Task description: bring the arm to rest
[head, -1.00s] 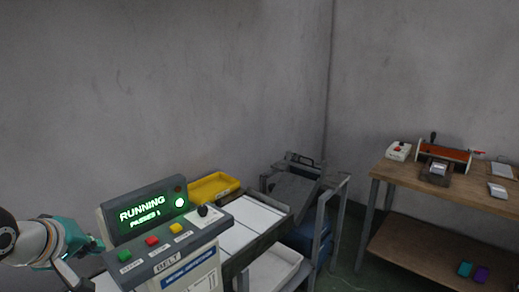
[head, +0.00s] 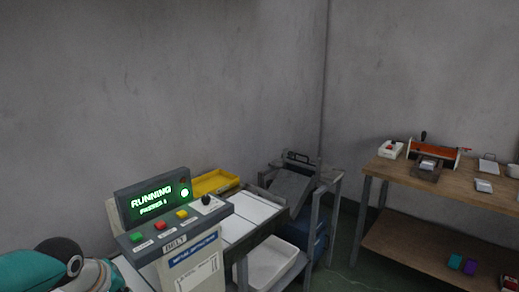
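My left arm (head: 75,268) comes in at the lower left corner of the head view, teal and grey, in front of and left of the control panel. Its gripper fingertips are cut off or hidden, so I cannot see its opening. My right arm and gripper are not in view. The control panel (head: 165,249) has a lit green display (head: 152,200) reading "RUNNING" with a smaller line below. It carries green, red and yellow buttons, a black knob and a label "BELT".
A yellow tray (head: 214,182) and white belt surface (head: 255,208) lie behind the panel. A white bin (head: 268,266) sits lower down. A grey metal frame (head: 291,186) stands further back. A wooden bench (head: 450,187) with small devices is at right. Open floor lies between.

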